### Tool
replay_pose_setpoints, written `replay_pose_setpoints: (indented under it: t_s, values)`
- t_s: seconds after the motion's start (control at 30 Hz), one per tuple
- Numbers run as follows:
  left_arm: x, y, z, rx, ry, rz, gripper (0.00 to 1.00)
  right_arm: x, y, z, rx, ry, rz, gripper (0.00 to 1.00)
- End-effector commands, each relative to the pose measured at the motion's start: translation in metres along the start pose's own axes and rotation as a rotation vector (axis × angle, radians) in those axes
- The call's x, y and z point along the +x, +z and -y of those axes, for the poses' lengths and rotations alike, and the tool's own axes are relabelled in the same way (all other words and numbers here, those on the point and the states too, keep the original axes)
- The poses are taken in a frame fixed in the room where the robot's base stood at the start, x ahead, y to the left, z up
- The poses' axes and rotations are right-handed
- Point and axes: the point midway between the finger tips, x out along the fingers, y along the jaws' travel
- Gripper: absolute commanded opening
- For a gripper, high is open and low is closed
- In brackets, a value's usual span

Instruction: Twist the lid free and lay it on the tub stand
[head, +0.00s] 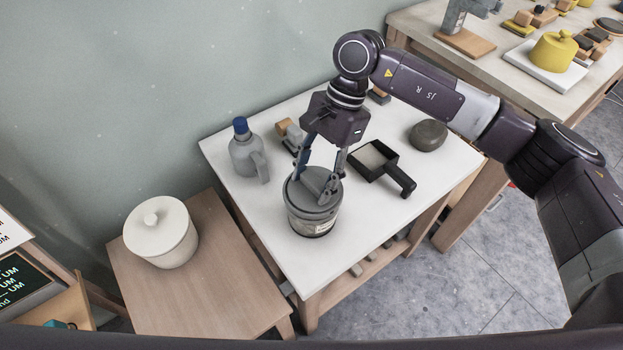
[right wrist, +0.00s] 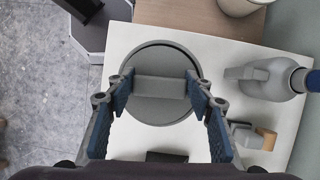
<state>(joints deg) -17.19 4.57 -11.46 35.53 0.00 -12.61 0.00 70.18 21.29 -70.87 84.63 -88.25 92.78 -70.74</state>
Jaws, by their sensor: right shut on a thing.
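A grey tub (head: 312,222) with a paper label stands upright on the white-topped table (head: 270,170). Its round grey lid (head: 303,190) has a raised grip bar and sits on the tub's top; I cannot tell whether it is loose. My right gripper (head: 321,190) comes down from above, shut on the lid's grip bar. In the right wrist view the lid (right wrist: 165,110) shows with its bar between the blue finger pads. A low wooden stand (head: 215,285) is at the left; I cannot tell if it is the tub stand. My left gripper is not in view.
A cream lidded pot (head: 163,240) stands on the low wooden stand, whose front part is clear.

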Motion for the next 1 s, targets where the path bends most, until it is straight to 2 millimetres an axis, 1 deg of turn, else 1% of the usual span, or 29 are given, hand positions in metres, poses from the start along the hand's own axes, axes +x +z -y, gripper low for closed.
replay_pose_setpoints:
  t_s: [0.1, 0.4, 0.83, 1.0]
  values:
    - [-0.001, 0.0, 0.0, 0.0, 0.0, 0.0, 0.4, -0.006, 0.001, 0.001, 0.001, -0.004, -0.002, 0.14]
    - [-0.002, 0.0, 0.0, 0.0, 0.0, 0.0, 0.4, -0.015, 0.007, 0.002, -0.002, -0.006, 0.002, 0.14]
    - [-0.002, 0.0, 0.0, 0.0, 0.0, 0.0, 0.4, -0.018, 0.009, 0.002, -0.004, -0.007, 0.003, 0.14]
    - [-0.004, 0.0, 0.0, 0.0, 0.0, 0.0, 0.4, -0.026, 0.012, 0.002, -0.005, -0.008, 0.002, 0.14]
